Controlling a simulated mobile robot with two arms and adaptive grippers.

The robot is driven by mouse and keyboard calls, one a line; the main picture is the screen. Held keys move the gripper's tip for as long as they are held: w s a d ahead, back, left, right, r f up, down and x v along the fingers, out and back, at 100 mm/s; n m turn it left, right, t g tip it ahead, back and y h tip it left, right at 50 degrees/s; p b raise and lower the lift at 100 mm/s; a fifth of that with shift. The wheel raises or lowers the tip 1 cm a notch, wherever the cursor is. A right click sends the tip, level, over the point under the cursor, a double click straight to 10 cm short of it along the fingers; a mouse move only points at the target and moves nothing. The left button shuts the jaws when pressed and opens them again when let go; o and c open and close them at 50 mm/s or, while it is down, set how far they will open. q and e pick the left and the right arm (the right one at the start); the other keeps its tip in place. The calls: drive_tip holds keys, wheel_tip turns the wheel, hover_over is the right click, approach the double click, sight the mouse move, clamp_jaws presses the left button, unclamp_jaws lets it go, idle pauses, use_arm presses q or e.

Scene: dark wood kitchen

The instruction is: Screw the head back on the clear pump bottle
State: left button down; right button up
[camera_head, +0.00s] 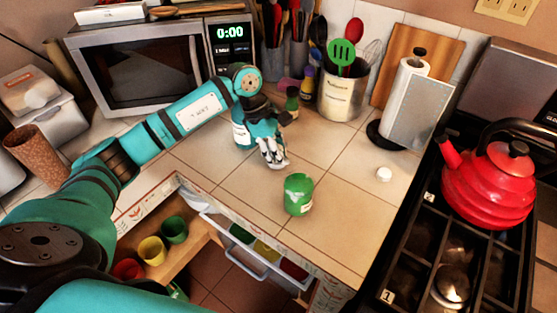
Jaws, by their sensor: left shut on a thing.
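My left gripper (273,155) reaches in from the left over the tiled counter and points down. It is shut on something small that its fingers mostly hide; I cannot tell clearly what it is. A bottle with a pale label (241,135) stands just behind and left of the gripper, partly covered by it. I cannot tell whether this is the clear pump bottle, and its top is hidden by my arm. No pump head is clearly visible. My right gripper is not in view.
A green jar (298,195) stands near the counter's front edge, and a small white round thing (384,174) lies to the right. A utensil canister (342,97) and paper towel holder (404,100) stand behind. A red kettle (488,185) sits on the stove. An open drawer (247,261) is below.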

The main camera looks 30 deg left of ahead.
use_arm(q)
drive_tip(key=shift+r, duration=0.15)
drive_tip(key=shift+r+b, duration=0.35)
drive_tip(key=shift+r, duration=0.2)
wheel_tip(320, 180, up, 2)
drive_tip(key=shift+s+r+b, duration=0.1)
drive_tip(key=shift+s+b, duration=0.05)
drive_tip(key=shift+b, duration=0.35)
drive_tip(key=s+b, duration=0.1)
drive_tip(key=s, duration=0.4)
drive_tip(key=s+b, duration=0.1)
drive_tip(key=s, duration=0.3)
drive_tip(key=s+r+b, duration=0.1)
drive_tip(key=s+b, duration=0.1)
drive_tip(key=s, duration=0.3)
drive_tip(key=shift+s, duration=0.3)
drive_tip(key=shift+s+r, duration=0.25)
drive_tip(key=shift+s, duration=0.3)
